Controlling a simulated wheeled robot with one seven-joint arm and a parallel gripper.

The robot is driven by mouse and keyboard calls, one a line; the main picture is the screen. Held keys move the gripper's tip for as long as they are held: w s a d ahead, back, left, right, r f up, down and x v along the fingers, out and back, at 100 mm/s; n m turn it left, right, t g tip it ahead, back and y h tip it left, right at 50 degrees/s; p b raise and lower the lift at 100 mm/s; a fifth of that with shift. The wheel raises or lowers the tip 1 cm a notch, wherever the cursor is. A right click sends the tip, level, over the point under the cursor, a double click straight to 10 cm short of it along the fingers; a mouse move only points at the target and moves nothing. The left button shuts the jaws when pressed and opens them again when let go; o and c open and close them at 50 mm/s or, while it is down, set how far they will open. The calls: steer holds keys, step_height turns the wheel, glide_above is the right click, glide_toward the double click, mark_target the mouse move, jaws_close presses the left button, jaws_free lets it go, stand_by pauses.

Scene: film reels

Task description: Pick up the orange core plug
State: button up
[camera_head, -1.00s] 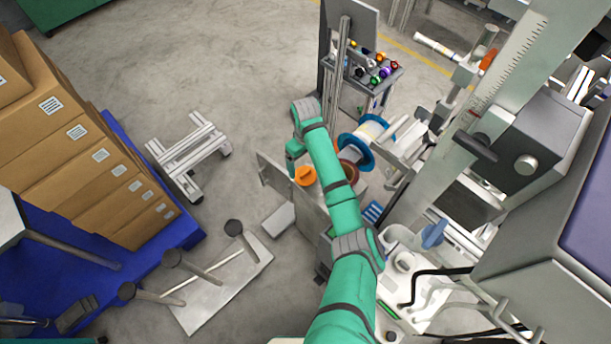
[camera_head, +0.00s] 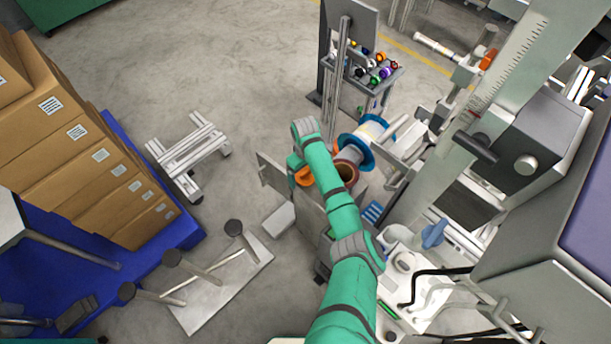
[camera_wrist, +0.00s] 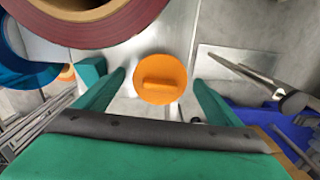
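The orange core plug (camera_wrist: 160,80) is a round orange disc with a raised bar across its top. In the wrist view it lies flat on a grey metal surface, between and just beyond the tips of my gripper (camera_wrist: 158,82). The two green fingers are apart, one on each side, with nothing held. In the head view the orange core plug (camera_head: 305,177) is partly hidden by my green arm and gripper, which is above it. The gap between plug and fingers in height cannot be told.
A dark red-brown reel (camera_wrist: 95,22) lies close beyond the plug, with a blue-flanged roll (camera_head: 358,142) near it. An upright metal plate (camera_head: 275,180) stands left of the plug. Machine parts crowd the right. Stacked boxes (camera_head: 90,160) stand far left, with open floor between.

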mark_target(306, 171)
steer(key=c, duration=1)
steer(key=shift+c, duration=0.2)
steer(key=shift+r, duration=0.55)
step_height(306, 171, up, 2)
steer(key=shift+w+d+r, duration=0.1)
steer(key=shift+w+r, duration=0.05)
steer(key=shift+r, duration=0.1)
steer(key=w+d+r, duration=0.9)
steer(key=shift+w+d+r, duration=0.2)
steer(key=shift+w, duration=0.15)
